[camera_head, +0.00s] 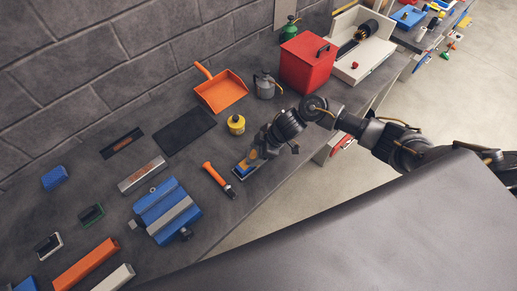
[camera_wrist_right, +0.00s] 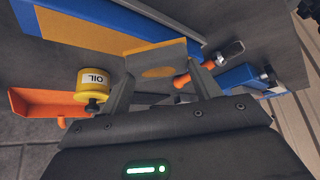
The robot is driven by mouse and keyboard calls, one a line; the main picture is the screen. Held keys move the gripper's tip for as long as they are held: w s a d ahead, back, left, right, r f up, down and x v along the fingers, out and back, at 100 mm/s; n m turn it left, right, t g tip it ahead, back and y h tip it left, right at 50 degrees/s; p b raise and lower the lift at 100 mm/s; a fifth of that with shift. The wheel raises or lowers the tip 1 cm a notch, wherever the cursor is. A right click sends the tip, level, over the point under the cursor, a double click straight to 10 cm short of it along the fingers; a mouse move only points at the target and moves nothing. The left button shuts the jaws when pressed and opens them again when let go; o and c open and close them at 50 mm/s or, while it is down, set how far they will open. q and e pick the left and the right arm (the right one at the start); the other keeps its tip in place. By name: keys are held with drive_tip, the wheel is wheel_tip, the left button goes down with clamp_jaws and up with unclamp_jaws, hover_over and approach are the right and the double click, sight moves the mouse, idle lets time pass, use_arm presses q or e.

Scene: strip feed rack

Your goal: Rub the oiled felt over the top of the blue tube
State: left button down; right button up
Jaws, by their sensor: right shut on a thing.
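My right gripper (camera_head: 259,151) is over the bench's front edge, fingers down. In the right wrist view its fingers (camera_wrist_right: 160,78) are shut on a flat, greyish-tan felt (camera_wrist_right: 178,52) with an orange-brown oval patch, which I take for oil. A long blue piece with an orange-tan band, probably the blue tube (camera_wrist_right: 75,8), lies just beyond the felt. It also shows in the head view (camera_head: 237,174), beside the gripper and partly hidden by it. I cannot tell whether felt and tube touch. My left gripper is not in view.
A yellow oil tin (camera_head: 236,124) and an orange-handled tool (camera_head: 216,178) lie close to the gripper. A blue vise (camera_head: 168,207) is further left. An orange dustpan (camera_head: 222,92), an oil can (camera_head: 266,86) and a red box (camera_head: 307,62) stand behind.

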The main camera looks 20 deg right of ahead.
drive_tip(key=shift+a, duration=0.15)
drive_tip(key=shift+s+a+f, duration=0.1)
drive_tip(key=shift+s+a, duration=0.25)
drive_tip(key=shift+a, duration=0.4)
drive_tip(key=shift+s+a+f, duration=0.1)
drive_tip(key=shift+s+a, duration=0.25)
drive_tip(key=shift+a, duration=0.35)
drive_tip(key=shift+w+r, duration=0.1)
drive_tip(key=shift+r, duration=2.5)
